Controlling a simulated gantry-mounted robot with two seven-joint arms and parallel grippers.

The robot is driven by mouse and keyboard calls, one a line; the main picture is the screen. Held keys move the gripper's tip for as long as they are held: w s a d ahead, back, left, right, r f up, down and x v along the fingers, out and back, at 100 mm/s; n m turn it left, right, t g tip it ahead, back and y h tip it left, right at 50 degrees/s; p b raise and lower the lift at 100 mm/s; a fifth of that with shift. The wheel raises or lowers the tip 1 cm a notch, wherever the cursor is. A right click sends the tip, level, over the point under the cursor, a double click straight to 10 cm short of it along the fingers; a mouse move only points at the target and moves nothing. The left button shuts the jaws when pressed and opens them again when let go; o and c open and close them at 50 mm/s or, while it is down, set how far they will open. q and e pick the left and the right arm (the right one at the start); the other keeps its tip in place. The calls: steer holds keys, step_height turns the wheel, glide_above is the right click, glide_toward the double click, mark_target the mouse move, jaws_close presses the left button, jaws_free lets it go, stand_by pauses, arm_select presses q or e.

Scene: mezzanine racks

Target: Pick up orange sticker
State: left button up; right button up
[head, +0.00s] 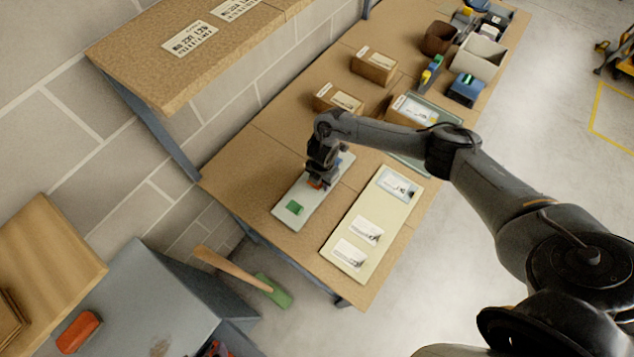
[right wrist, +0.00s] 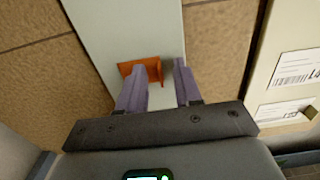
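The orange sticker (right wrist: 140,70) lies on a light grey strip or tray (right wrist: 118,30) in the right wrist view. It looks like a small orange piece with a raised or folded right edge. In the head view, a bit of orange (head: 315,184) shows below my right gripper (head: 319,176). In the right wrist view, my right gripper (right wrist: 160,78) has its two fingers apart, pointing at the sticker. The left finger overlaps the sticker's lower edge; I cannot tell whether it touches. A green piece (head: 295,207) lies on the same grey tray (head: 318,211). My left gripper is not in view.
A cream board (head: 345,232) with white labels lies right of the tray. Cardboard boxes (head: 374,65) and bins (head: 477,58) stand farther along the bench. A shelf (head: 180,60) overhangs at upper left. The bench's front corner is bare.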

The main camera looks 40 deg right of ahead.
jaws_close()
steer(key=shift+r, duration=0.15)
